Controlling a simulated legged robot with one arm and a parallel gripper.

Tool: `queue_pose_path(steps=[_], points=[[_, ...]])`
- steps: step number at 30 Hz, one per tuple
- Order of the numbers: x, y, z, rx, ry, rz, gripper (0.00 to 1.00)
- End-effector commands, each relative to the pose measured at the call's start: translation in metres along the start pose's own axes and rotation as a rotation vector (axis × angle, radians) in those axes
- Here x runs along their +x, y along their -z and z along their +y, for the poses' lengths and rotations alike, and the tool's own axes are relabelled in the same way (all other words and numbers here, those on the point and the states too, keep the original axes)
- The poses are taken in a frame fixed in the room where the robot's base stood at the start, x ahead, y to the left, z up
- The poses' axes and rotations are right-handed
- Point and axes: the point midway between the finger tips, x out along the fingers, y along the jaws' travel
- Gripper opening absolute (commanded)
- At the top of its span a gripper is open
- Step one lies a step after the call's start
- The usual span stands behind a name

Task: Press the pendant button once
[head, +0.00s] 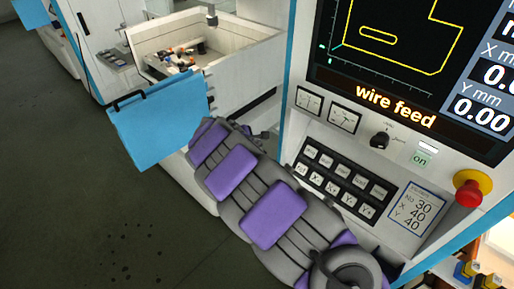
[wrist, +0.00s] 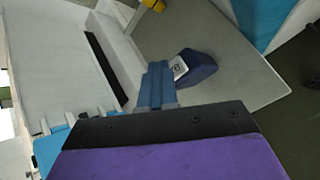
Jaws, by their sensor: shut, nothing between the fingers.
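In the wrist view, a dark blue wedge-shaped block (wrist: 200,69) with a small pale face bearing a round mark lies on a grey plate. It looks like the pendant and its button, but I cannot be sure. My gripper (wrist: 160,122) shows as a purple and black block across the bottom of the wrist view, shut and empty. The wedge appears beyond its black edge, apart or touching I cannot tell. In the head view my arm reaches up-left toward a blue panel; its fingertips cannot be made out.
The blue panel (head: 160,118) stands out beside my arm. The machine's console (head: 345,185) has several keys and a red stop button (head: 468,193). A white open tank (head: 240,52) lies behind. The dark floor (head: 60,190) at left is clear.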

Motion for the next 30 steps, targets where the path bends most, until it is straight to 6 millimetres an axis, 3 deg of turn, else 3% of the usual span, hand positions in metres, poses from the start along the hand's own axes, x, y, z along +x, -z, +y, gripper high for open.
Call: queue_pose_path(steps=[30], points=[[-0.010,-0.010,0.007,0.000,0.001,-0.001,0.00]])
